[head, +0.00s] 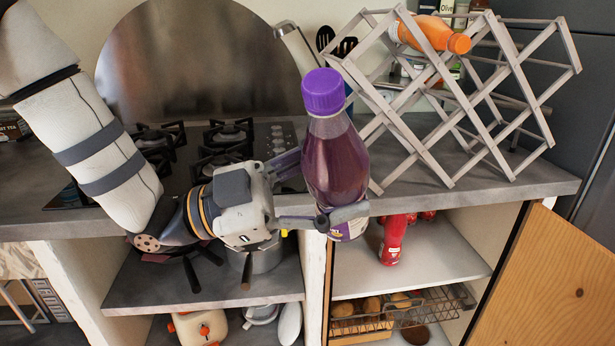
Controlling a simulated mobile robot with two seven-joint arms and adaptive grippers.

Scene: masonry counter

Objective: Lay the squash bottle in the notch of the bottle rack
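The squash bottle (335,160) has a purple cap and dark purple contents. It is upright with a slight tilt, in front of the counter's front edge. My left gripper (325,195) is shut around the bottle's body, with fingers on both sides of it. The bottle rack (455,100) is a grey folding lattice standing on the counter to the right of the bottle. An orange bottle (432,34) lies in the top of the rack. The other upper notches of the rack look empty. My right gripper is not in view.
A gas hob (215,140) with a round metal panel behind it is at the left. Below the counter (500,190) are open shelves holding a red bottle (393,240) and a wire basket (410,312). An open wooden door (560,285) stands at the lower right.

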